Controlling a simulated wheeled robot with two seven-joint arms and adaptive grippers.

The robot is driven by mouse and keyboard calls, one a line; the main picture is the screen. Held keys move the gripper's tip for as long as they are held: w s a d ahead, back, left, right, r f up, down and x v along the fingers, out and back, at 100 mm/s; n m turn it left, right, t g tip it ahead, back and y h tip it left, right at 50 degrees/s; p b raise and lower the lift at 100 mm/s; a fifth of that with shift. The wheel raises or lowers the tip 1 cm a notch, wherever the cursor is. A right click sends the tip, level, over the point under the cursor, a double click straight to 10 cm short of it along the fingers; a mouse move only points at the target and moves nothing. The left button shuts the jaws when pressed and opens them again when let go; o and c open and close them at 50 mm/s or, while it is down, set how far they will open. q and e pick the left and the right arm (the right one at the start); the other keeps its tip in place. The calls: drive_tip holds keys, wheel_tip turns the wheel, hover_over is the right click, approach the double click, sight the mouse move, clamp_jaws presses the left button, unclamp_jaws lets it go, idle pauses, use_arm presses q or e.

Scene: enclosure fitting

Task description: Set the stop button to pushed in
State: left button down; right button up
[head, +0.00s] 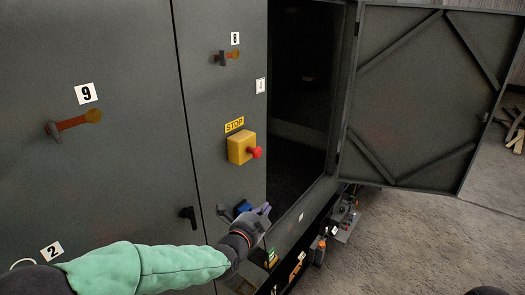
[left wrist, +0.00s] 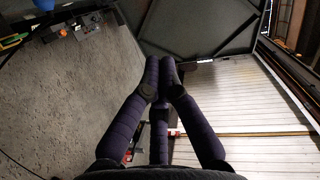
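The stop button (head: 255,152) is a red knob on the side of a yellow box (head: 239,148), under a yellow STOP label (head: 234,124) on the grey cabinet. The knob stands out from the box on a short stem. My left gripper (head: 266,209) is below the box, in front of the cabinet's edge, and apart from the button. In the left wrist view its dark fingertips (left wrist: 160,64) are together with nothing seen between them. The button is not visible in that view.
A blue part (head: 243,207) sits on the cabinet close behind my left gripper. Black handles (head: 188,215) and orange-tipped levers (head: 73,122) stick out from the doors. An open door (head: 425,95) stands at the right of the dark opening. The space right of the button is clear.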

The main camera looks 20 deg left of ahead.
sight(252, 151)
use_arm(q)
wheel_tip(252, 151, up, 10)
drive_tip(key=m+t+p, duration=0.1)
drive_tip(key=m+t, duration=0.1)
drive_tip(key=shift+s+a+r+p, duration=0.2)
drive_tip(key=shift+s+a+p, duration=0.15)
drive_tip(key=shift+a, duration=0.1)
use_arm(e)
wheel_tip(252, 151, up, 3)
drive_tip(key=shift+f, duration=0.15)
use_arm(q)
drive_tip(key=w+a+p, duration=0.2)
drive_tip(key=w, duration=0.9)
drive_tip(key=shift+w+a+r+p, duration=0.15)
drive_tip(key=shift+w+a+p, duration=0.05)
drive_tip(key=shift+a+p, duration=0.15)
use_arm(e)
wheel_tip(252, 151, up, 3)
drive_tip(key=shift+f, duration=0.2)
drive_tip(key=shift+f, duration=0.1)
